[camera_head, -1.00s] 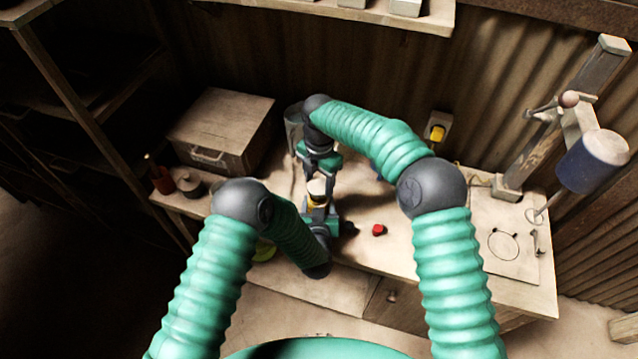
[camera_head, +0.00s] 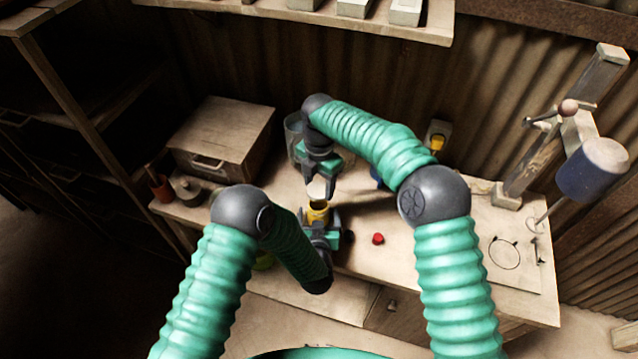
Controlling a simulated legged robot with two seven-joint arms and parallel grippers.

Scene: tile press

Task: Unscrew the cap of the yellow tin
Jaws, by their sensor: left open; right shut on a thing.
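The yellow tin (camera_head: 317,213) stands upright on the workbench, open at the top, with its lower part hidden by my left gripper. My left gripper (camera_head: 319,226) is open at the near side of the tin. My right gripper (camera_head: 319,178) points down above the tin and is shut on a pale cap (camera_head: 317,190). The cap is held just over the tin's mouth, with a narrow gap showing between them.
A red knob-like piece (camera_head: 378,239) lies on the workbench (camera_head: 395,262) to the right. A wooden box (camera_head: 222,140) stands at the back left. A press with a blue cylinder (camera_head: 590,172) stands at the right. The bench between tin and press is mostly clear.

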